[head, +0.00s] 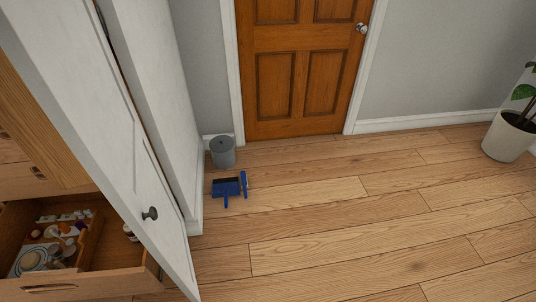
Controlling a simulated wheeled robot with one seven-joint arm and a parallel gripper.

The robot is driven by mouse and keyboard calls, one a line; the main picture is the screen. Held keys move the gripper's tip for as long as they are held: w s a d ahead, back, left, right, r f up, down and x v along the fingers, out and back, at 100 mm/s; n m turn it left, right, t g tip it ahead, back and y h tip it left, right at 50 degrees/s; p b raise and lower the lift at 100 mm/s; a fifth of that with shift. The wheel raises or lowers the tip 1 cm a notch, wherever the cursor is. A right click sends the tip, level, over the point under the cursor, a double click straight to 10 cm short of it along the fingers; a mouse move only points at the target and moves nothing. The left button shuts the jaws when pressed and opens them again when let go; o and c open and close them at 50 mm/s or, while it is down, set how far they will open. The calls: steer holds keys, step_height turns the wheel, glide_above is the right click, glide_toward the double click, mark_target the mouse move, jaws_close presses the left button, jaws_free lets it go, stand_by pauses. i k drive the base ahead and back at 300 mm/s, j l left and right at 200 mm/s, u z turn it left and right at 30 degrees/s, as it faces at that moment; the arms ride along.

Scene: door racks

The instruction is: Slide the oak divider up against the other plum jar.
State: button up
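An open wooden drawer (122,285) is at the lower left of the head view. A wooden divider (91,239) stands across its inside, splitting it into a left and a right compartment. The left compartment holds several small items, among them a round pale dish or lid (31,259). I cannot make out which items are plum jars. My gripper is not in view.
A white door (95,130) with a dark knob (150,213) stands open beside the drawer, covering part of its right side. A grey bin (222,153) and a blue dustpan (226,187) with a brush (244,183) are on the floor. A potted plant (505,140) stands far right. The middle floor is clear.

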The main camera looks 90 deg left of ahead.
mark_target(88, 238)
steer(key=k+u, duration=0.1)
steer(key=u, duration=0.3)
steer(key=k+u, duration=0.15)
steer(key=u, duration=0.25)
steer(key=k+u, duration=0.15)
steer(key=u, duration=0.25)
steer(key=k+u, duration=0.1)
steer(key=u, duration=0.75)
steer(key=i+u, duration=0.1)
steer(key=u, duration=0.4)
steer(key=l+u, duration=0.1)
steer(key=u, duration=0.8)
steer(key=l+u, duration=0.15)
steer(key=u, duration=0.35)
steer(key=i+l, duration=0.05)
